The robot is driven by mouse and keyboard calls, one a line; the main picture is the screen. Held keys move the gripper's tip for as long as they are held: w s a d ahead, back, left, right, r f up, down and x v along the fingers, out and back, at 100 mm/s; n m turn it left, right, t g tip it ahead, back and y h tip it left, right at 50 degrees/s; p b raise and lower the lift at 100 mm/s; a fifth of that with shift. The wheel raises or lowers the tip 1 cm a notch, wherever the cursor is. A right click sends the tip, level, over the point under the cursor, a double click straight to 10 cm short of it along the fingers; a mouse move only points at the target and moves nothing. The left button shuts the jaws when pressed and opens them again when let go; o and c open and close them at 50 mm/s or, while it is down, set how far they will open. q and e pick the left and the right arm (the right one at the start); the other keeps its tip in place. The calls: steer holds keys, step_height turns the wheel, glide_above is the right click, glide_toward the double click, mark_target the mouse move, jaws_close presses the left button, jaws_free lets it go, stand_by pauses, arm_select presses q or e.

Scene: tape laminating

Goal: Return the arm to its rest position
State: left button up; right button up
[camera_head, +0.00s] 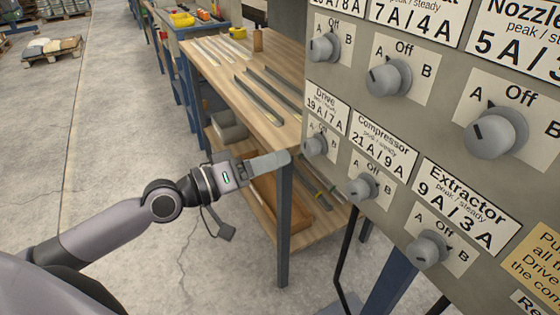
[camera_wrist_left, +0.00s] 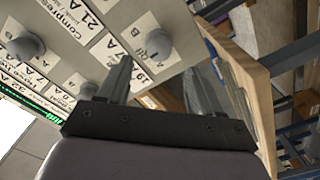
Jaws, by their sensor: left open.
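My left gripper (camera_head: 277,161) reaches in from the left and is in front of the wooden workbench's near corner, just left of the grey control panel (camera_head: 345,85). In the left wrist view its two fingers (camera_wrist_left: 158,68) are spread apart with nothing held between them. The Drive knob (camera_head: 316,146) is just right of the fingertips in the head view, and the gripper appears clear of it. A knob (camera_wrist_left: 158,44) also shows beyond the fingers in the left wrist view. My right gripper is not in view.
The panel carries several knobs, including the Compressor knob (camera_head: 361,187) and the Extractor knob (camera_head: 429,249). The wooden workbench (camera_head: 225,75) holds metal strips. Open concrete floor (camera_head: 95,120) lies to the left.

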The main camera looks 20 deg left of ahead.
arm_select(q)
steer(key=shift+s, duration=0.1)
stand_by(0.4)
steer(key=s+f+m+g+y+p, duration=0.2)
steer(key=s+f+y, duration=0.2)
steer(key=s+f, duration=0.5)
steer(key=s+f+m+g+y+p, duration=0.1)
steer(key=s+f+y, duration=0.3)
steer(key=s+f, duration=0.5)
step_height(320, 180, down, 7)
steer(key=shift+d+f+m+g+y+p, duration=0.15)
steer(key=shift+f+m+g+y+p, duration=0.05)
steer(key=shift+m+g+y+p, duration=0.2)
stand_by(0.7)
